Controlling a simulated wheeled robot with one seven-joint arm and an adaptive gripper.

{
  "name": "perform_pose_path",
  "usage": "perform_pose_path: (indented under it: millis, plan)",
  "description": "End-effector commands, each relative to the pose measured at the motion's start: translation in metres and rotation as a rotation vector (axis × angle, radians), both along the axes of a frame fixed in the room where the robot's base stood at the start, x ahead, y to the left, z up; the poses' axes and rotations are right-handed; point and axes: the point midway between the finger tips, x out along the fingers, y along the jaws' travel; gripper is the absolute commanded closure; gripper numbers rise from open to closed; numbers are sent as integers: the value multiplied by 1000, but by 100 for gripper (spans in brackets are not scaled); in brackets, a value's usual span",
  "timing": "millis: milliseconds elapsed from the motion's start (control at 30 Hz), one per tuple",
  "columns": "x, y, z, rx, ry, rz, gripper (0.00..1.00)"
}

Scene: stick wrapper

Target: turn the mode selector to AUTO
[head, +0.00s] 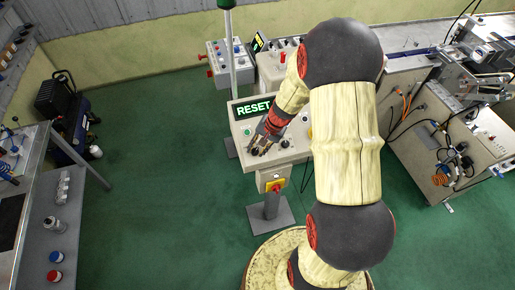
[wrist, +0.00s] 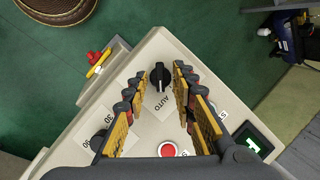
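The mode selector (wrist: 160,77) is a black knob on the pale control panel (wrist: 150,125). The word AUTO (wrist: 163,99) is printed just below it in the wrist view. The knob's grip runs roughly up and down in that view, with a light mark near its upper end. My gripper (wrist: 159,70) is open, with one finger to each side of the knob and gaps visible between. Whether the fingertips are down at knob height is hard to tell. In the head view my gripper (head: 262,146) is over the panel's left part, and the selector cannot be made out there.
A red button (wrist: 168,150) and a dial (wrist: 98,140) with numbers sit nearby on the panel. A red and yellow switch (head: 274,186) is on the panel's front. Open green floor lies left.

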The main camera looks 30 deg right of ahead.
Motion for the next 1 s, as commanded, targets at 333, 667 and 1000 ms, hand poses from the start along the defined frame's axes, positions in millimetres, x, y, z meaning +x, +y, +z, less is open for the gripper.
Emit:
perform_pose_path:
  millis: [333,667,1000]
  plan:
    - [0,-2,8,-1,-3,1,74]
    - [-15,-17,65,-3,-5,-1,74]
    - [-28,-27,109,-1,-1,1,74]
